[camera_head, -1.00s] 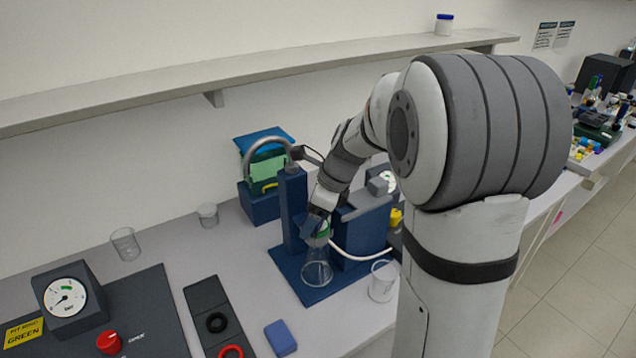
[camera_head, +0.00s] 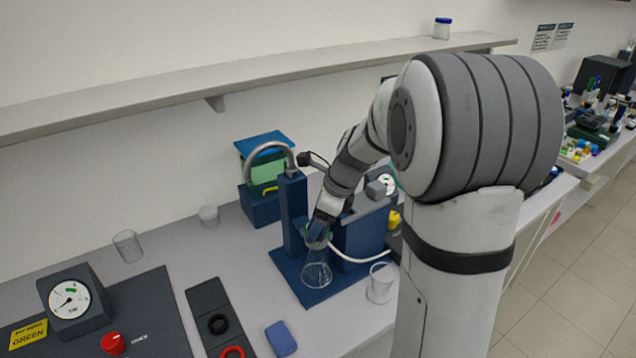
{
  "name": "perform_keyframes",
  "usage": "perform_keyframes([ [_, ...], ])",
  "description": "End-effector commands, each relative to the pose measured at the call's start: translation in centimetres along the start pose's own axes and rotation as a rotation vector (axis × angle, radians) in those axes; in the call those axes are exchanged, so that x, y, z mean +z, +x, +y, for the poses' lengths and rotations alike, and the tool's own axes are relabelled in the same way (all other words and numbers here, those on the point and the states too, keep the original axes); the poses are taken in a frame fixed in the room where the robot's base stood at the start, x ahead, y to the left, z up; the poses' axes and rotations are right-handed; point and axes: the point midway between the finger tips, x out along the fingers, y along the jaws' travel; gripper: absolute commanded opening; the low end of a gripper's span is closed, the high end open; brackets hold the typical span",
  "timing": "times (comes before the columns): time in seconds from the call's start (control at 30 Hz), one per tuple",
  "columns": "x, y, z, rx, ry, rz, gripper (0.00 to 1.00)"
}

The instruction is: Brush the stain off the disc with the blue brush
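My gripper (camera_head: 320,224) is small in view, pointing down at the top of a clear conical flask (camera_head: 316,272) on a dark blue stand. Something dark blue shows at my fingertips; I cannot tell whether it is the blue brush or part of the gripper. Whether the fingers are open or shut is too small to see. A bit of green shows at the flask's top, by the fingertips. No disc or stain can be made out there; the gripper covers that spot. A blue block (camera_head: 281,338) lies on the bench in front.
Clear beakers stand at right (camera_head: 381,282) and left (camera_head: 128,246). A dark tray (camera_head: 207,296) holds a black and a red ring. A gauge box (camera_head: 75,299) and red knob (camera_head: 113,343) sit at left. A hose runs from the flask, and a shelf (camera_head: 250,70) spans above.

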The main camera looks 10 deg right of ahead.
Motion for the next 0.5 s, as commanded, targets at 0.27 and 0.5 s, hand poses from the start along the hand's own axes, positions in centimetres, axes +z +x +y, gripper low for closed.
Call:
perform_keyframes([
  [0.27, 0.8, -2.9, 0.1, -0.003, -0.003, 0.0, 0.47],
  [0.5, 1.5, -4.7, 0.2, 0.001, -0.002, 0.001, 0.47],
])
